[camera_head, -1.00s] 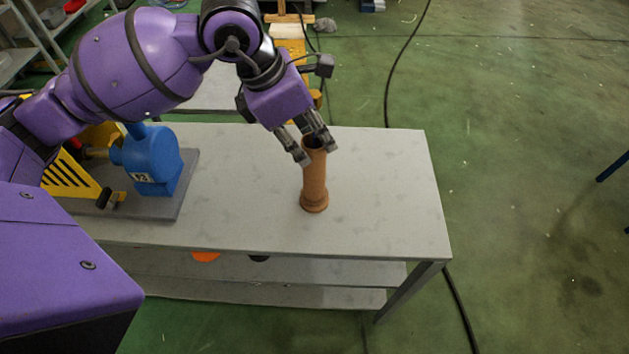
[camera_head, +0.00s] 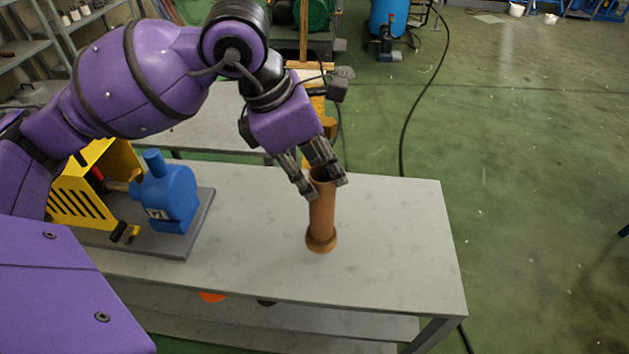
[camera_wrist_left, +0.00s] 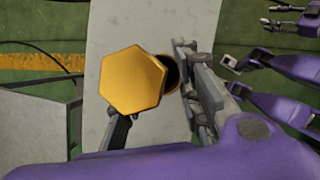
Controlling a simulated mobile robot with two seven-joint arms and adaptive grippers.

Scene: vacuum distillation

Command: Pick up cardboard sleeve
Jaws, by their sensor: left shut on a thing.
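The cardboard sleeve (camera_head: 322,218) is a brown upright tube with a flared foot on the grey table, near its right end. I cannot tell whether its foot is slightly off the top. My left gripper (camera_head: 324,184) reaches down from above and is shut on the sleeve's upper end, one finger on each side. In the left wrist view a gold hexagonal piece (camera_wrist_left: 133,80) covers most of the sleeve, and only a dark opening with a brown rim shows beside the finger. What seems to be my right gripper (camera_wrist_left: 250,55) shows at the right edge there; its jaw state is unclear.
The table (camera_head: 400,240) is bare right of the sleeve. A blue pump (camera_head: 172,195) and yellow guard (camera_head: 95,185) stand on a grey base plate (camera_head: 200,225) at left. Another table (camera_head: 215,125) stands behind. A black cable (camera_head: 405,120) crosses the green floor.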

